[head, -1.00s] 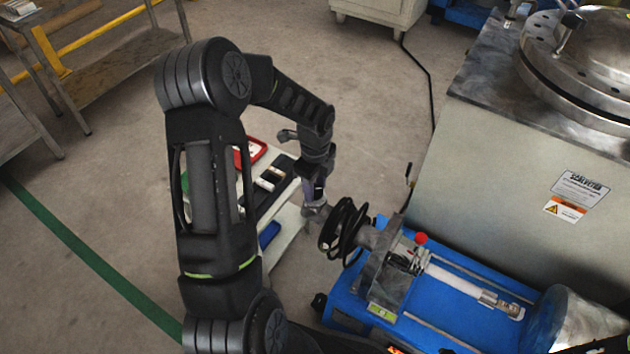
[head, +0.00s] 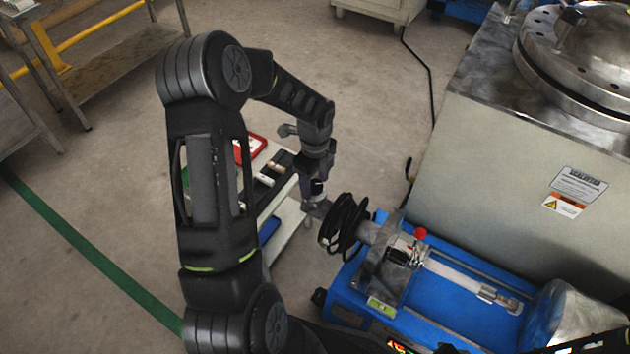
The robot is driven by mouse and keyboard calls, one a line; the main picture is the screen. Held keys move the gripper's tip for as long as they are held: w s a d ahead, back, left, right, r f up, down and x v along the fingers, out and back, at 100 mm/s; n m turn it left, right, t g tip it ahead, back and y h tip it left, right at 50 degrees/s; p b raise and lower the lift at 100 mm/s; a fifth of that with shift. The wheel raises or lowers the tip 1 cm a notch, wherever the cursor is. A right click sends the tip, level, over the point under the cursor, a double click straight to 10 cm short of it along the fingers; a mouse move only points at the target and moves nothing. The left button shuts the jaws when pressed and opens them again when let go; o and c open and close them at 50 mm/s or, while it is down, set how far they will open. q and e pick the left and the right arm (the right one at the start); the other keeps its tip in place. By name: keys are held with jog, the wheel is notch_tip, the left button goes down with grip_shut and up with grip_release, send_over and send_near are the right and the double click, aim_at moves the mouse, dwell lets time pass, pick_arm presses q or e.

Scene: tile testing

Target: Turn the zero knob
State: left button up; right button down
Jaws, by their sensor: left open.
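A blue test machine (head: 455,296) stands at the lower right, with a red ball-ended lever (head: 420,233) and a black coil (head: 343,226) at its left end. A lit display (head: 398,347) shows at the bottom edge. A small dark knob-like shape (head: 446,348) sits beside it, mostly cut off; I cannot tell whether it is the zero knob. My left gripper (head: 316,203) points down, open, just left of the coil. It is small in the picture, and I cannot tell whether it touches anything. My right gripper is not in view.
A white cart (head: 289,225) with red, black and blue items stands behind my left arm. A large metal tank cabinet (head: 500,165) blocks the right side. Metal tables (head: 125,60) stand at the upper left. Open floor lies between.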

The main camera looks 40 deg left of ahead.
aim_at(315, 185)
pick_arm(q)
jog(key=shift+r, duration=0.15)
notch_tip(315, 185, up, 8)
jog(key=p, duration=0.2)
jog(key=shift+f+p, duration=0.2)
jog(key=shift+p, duration=0.1)
dwell(0.3)
